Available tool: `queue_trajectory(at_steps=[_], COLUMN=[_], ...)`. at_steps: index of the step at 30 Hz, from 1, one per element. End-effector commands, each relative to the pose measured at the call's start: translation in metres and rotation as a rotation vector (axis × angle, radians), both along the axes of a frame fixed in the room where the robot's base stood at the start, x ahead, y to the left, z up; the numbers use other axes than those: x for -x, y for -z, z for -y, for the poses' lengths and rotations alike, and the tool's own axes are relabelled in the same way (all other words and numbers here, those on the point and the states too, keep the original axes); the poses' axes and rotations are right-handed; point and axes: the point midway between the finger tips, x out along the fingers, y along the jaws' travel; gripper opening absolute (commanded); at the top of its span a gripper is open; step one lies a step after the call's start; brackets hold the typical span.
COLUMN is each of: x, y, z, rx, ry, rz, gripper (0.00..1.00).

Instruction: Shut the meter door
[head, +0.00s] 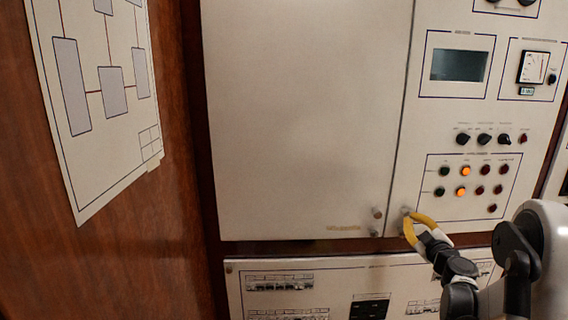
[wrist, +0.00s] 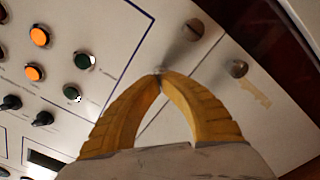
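The control panel with the meter (head: 534,67) stands at the right in the head view. It looks nearly flush with the large blank door (head: 300,110) to its left, and I cannot tell whether it is slightly ajar. A small round knob (head: 405,211) sits at its lower left corner; a knob beside the seam also shows in the wrist view (wrist: 193,28). My gripper (head: 409,220) is at that corner, close to the knob. In the wrist view its yellow fingertips (wrist: 159,74) meet near the panel face, with no knob visible between them. Contact with the panel is unclear.
The blank door has its own knob (head: 376,212) just left of the seam. Orange and dark buttons (head: 466,171) lie right of my gripper. A lower breaker panel (head: 330,285) runs beneath. A paper diagram (head: 95,95) hangs on the wooden wall at the left.

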Motion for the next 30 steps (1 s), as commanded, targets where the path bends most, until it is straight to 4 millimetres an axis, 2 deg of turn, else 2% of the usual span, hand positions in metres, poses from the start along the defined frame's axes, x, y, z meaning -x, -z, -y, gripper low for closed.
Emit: queue_trajectory(at_steps=[30], x=[-0.015], y=[0.000], z=[-0.001], rx=[0.000], ry=[0.000], rz=[0.000], gripper=[0.00])
